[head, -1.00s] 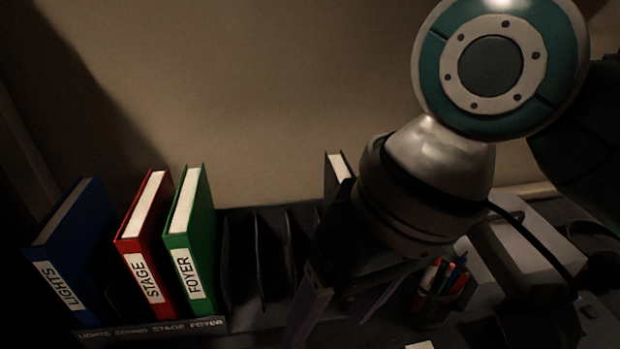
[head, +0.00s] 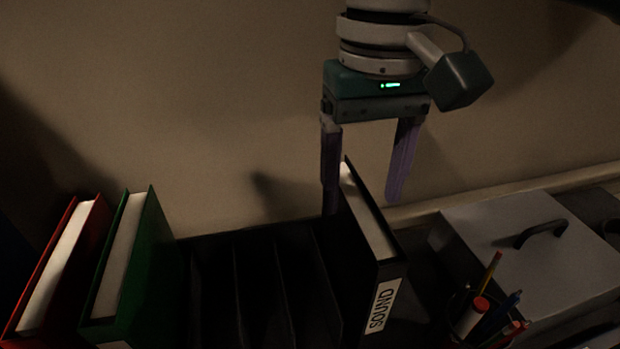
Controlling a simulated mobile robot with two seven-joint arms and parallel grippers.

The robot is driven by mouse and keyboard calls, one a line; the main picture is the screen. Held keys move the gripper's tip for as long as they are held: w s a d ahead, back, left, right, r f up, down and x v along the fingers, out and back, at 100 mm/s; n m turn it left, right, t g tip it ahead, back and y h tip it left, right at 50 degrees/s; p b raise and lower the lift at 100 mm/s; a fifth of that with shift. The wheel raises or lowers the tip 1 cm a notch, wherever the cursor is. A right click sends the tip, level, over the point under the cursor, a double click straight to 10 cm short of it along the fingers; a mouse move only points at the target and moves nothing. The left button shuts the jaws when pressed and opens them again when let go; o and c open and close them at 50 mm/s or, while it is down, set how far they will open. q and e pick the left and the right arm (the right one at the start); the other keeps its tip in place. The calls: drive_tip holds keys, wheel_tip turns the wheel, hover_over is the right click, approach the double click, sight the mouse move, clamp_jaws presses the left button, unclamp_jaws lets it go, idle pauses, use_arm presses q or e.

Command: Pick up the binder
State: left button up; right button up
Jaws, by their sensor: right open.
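A black binder (head: 368,237) with white pages and a white spine label reading SOUND stands upright at the right end of a dark rack (head: 236,240). My right gripper (head: 365,205) is above the binder's back part, pointing down. Its two purple fingers are spread wide, one to the left of the binder's top and one to the right. The left finger's tip is close to the binder's far top corner; I cannot tell whether it touches. Nothing is held. My left gripper is not in view.
A green binder (head: 124,262) and a red binder (head: 58,262) stand at the left of the rack, with empty slots between them and the black binder. A grey box with a handle (head: 530,245) and a pen cup with several pens (head: 480,318) are on the right. A wall stands behind.

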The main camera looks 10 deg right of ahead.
sight(350, 265)
wheel_tip(350, 265, down, 6)
drive_tip(key=shift+s+a+r, duration=0.1)
drive_tip(key=shift+a+r, duration=0.05)
drive_tip(key=shift+r, duration=0.1)
clamp_jaws()
idle(0.6)
drive_tip(key=shift+r, duration=0.1)
idle(0.7)
